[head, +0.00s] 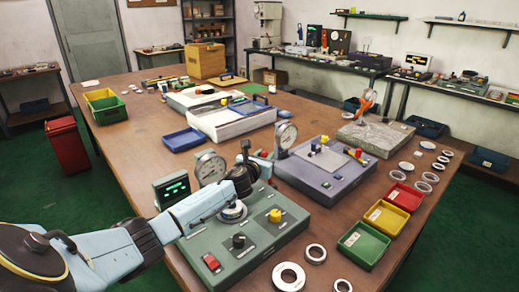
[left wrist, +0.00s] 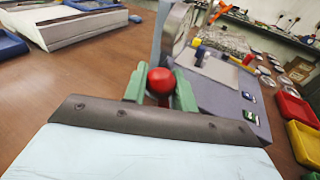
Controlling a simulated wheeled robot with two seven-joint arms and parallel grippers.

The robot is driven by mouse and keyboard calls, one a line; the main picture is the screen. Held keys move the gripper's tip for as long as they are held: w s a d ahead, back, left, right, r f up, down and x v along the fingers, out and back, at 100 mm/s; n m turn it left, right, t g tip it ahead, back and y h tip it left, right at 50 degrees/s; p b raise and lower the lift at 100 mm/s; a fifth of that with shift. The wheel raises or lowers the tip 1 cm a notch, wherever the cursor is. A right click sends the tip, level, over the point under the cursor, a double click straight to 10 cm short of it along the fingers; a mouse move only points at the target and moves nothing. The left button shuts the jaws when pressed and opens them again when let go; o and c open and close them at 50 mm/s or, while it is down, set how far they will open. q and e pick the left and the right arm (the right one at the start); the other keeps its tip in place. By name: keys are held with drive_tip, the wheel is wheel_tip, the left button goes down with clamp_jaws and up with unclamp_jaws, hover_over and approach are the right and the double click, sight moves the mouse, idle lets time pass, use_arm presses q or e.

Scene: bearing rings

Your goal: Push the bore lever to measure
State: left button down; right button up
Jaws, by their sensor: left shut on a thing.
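The green-grey bore gauge (head: 245,245) stands at the table's near edge, with a round dial (head: 210,168) and a lit green display (head: 171,188). A metal ring (head: 233,212) sits on its top, partly hidden by my left arm. My left gripper (head: 262,158) is behind the gauge top, its fingers mostly hidden in the head view. In the left wrist view the green fingers of my left gripper (left wrist: 160,88) are shut around the red ball knob of the bore lever (left wrist: 160,80). The lever's shaft is hidden. My right gripper is not in view.
A purple-grey gauge (head: 325,170) with its own dial stands just right. Red (head: 405,197), yellow (head: 386,219) and green (head: 363,245) bins line the right edge. Loose rings (head: 289,276) lie at the near edge. A blue tray (head: 182,140) lies behind the gauge, with bare table around it.

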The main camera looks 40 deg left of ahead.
use_arm(q)
drive_tip(key=shift+w+a+n+p, duration=0.1)
drive_tip(key=shift+a+n+p, duration=0.2)
drive_tip(key=shift+a, duration=0.1)
drive_tip(key=shift+a+f+n+g, duration=0.2)
drive_tip(key=shift+f+n+g, duration=0.05)
drive_tip(key=shift+n+g, duration=0.05)
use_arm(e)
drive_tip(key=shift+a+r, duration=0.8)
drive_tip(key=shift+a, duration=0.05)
use_arm(q)
drive_tip(key=c, duration=1.1)
unclamp_jaws()
drive_tip(key=shift+c, duration=0.2)
